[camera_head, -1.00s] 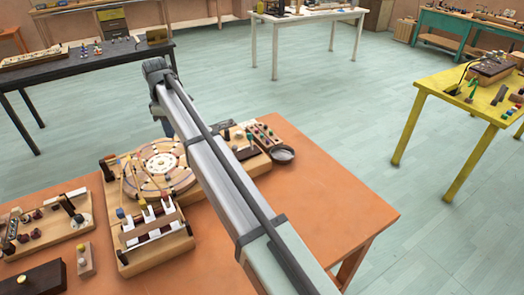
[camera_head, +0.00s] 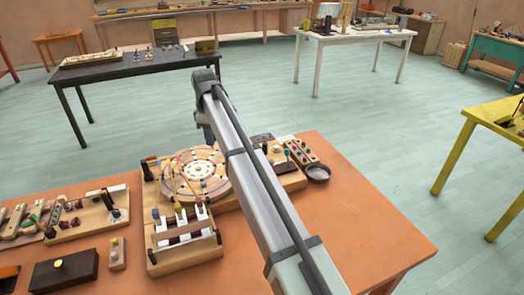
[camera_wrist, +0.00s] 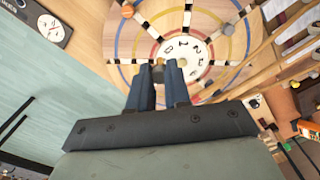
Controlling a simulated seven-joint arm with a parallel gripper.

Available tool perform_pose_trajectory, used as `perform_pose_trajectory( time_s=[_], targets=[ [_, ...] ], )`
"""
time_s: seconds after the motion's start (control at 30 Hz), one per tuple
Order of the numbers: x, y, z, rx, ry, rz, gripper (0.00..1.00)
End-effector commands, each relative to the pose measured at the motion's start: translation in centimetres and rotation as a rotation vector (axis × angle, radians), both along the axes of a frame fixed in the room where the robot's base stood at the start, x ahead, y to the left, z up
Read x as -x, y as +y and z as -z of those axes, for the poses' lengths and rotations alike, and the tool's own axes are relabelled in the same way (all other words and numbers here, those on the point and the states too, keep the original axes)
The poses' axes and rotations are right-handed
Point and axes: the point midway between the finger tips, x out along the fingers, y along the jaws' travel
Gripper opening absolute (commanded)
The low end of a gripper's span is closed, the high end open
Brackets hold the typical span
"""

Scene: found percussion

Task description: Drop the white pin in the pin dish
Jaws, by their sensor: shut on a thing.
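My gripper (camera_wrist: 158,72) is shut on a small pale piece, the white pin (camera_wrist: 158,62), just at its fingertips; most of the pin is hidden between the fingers. In the wrist view the gripper is over the round wooden wheel (camera_wrist: 222,12) with coloured rings and a white numbered centre. In the head view my arm hides most of the gripper. The pin dish (camera_head: 317,173), a small dark grey round bowl, stands on the orange table (camera_head: 375,225), right of the wheel and my arm. I see nothing in it.
A small rack with white levers (camera_head: 182,232) stands in front of the wheel. A board with coloured pegs (camera_head: 298,150) lies beside the dish. A dark box (camera_head: 65,270) and other wooden instruments fill the table's left. The table's right front is bare.

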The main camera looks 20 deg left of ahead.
Motion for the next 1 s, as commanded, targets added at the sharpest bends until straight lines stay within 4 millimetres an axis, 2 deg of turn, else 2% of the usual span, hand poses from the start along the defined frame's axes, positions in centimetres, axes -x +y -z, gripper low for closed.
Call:
perform_pose_trajectory(
  time_s=[0.13, 0.27, 0.6, 0.93, 1.0],
  targets=[
    [-0.7, -1.3, 0.3, 0.0, 0.0, 0.027, 0.0],
    [-2.2, -4.2, 0.9, 0.001, 0.0, 0.097, 0.0],
    [-7.3, -15.8, 3.2, 0.001, 0.001, 0.378, 0.0],
    [-10.1, -25.3, 5.0, 0.001, 0.002, 0.608, 0.0],
    [-11.9, -26.6, 5.2, 0.001, 0.002, 0.632, 0.0]
  ],
)
